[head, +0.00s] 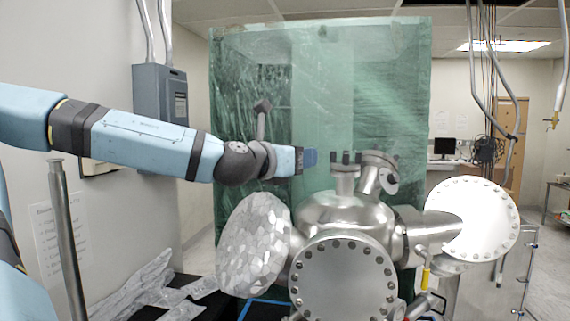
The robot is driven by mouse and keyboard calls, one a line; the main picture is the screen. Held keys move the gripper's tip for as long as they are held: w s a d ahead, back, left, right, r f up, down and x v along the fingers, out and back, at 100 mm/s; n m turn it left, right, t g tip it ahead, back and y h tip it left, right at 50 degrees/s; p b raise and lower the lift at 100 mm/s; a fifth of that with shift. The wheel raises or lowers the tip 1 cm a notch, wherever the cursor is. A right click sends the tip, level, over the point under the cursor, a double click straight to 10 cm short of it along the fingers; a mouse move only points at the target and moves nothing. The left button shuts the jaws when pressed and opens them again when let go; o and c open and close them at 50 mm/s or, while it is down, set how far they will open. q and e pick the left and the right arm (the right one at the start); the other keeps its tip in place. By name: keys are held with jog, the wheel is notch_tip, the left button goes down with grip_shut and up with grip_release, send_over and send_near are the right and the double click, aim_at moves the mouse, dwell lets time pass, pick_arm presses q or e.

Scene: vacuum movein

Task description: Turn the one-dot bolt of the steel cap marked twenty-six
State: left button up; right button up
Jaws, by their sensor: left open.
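A steel vacuum chamber (335,211) stands at the centre and right. A round steel cap (343,283) with a ring of bolts faces me at the front. A second bolted round cap (482,215) sits on the right port. Two narrow necks rise from the top, with dark bolts around the nearer neck's flange (345,166). I cannot read a twenty-six or any dots on bolts. My left gripper (308,158) is open, left of that neck's flange and apart from it. My right gripper is not in view.
A faceted, foil-like disc (253,245) covers the chamber's left side. A yellow-handled valve (426,275) hangs below the right port. A metal post (66,240) stands at left. Crumpled foil (150,285) lies at lower left.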

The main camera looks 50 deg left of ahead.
pick_arm(q)
jog(key=shift+s+d+b, duration=0.15)
jog(key=shift+s+b, duration=0.2)
jog(key=shift+s, duration=1.85)
